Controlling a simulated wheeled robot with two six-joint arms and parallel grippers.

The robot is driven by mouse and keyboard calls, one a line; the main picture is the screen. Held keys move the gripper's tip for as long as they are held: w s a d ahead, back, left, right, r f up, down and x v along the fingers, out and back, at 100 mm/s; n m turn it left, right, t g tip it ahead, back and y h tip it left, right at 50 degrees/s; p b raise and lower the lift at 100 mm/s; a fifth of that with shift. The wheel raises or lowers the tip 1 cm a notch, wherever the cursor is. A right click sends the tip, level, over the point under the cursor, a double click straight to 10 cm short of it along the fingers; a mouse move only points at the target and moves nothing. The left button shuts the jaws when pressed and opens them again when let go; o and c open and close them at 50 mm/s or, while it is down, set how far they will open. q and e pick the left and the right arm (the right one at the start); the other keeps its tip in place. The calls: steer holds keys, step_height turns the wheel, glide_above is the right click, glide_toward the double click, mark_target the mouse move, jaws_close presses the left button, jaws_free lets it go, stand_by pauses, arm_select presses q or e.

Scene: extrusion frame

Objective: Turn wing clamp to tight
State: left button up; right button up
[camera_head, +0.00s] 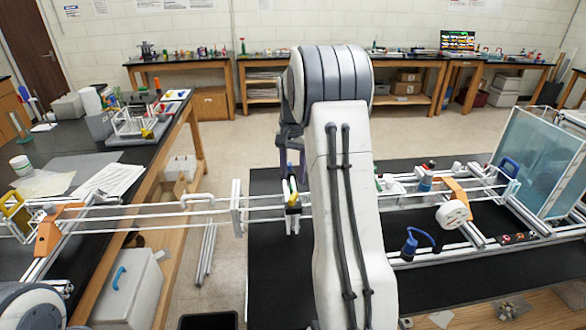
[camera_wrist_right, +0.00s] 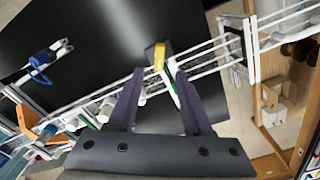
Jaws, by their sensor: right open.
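The wing clamp, with a yellow wing (camera_head: 292,194), sits on the horizontal rails in the middle of the head view, just left of my right arm. In the right wrist view the yellow wing (camera_wrist_right: 160,56) stands upright just beyond the fingertips, lined up with the gap between them. My right gripper (camera_wrist_right: 159,75) is open, its two purple fingers apart on either side of the rails. Whether either finger touches the clamp cannot be told. In the head view my right gripper (camera_head: 291,163) is partly hidden by its own arm. My left gripper is not in view.
Orange brackets (camera_head: 457,190) and a clear panel box (camera_head: 537,162) are at right. A blue-handled part (camera_head: 410,243) is near the front. The black tabletop (camera_head: 270,275) is clear below the clamp.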

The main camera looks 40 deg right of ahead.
step_height(320, 180, up, 3)
steer(key=shift+r, duration=0.2)
stand_by(0.5)
steer(key=s+a+f+n+b, duration=0.1)
steer(key=s+a+n, duration=0.25)
steer(key=a, duration=0.95)
steer(key=s+a+f+n+b, duration=0.15)
steer(key=a+n, duration=0.35)
steer(key=a, duration=0.8)
steer(key=s+a+f+n+b, duration=0.1)
steer(key=s+a+f+n, duration=0.1)
steer(key=s, duration=0.5)
steer(key=s+a+f+n+b, duration=0.1)
steer(key=s+a+f+n, duration=0.1)
steer(key=s+a+n, duration=0.3)
steer(key=s+a+f+n+y, duration=0.1)
steer(key=s+a+f+n, duration=0.2)
steer(key=s, duration=0.7)
steer(key=shift+s+a+n+b, duration=0.25)
steer(key=shift+a+n+b, duration=0.15)
steer(key=shift+a+n, duration=0.3)
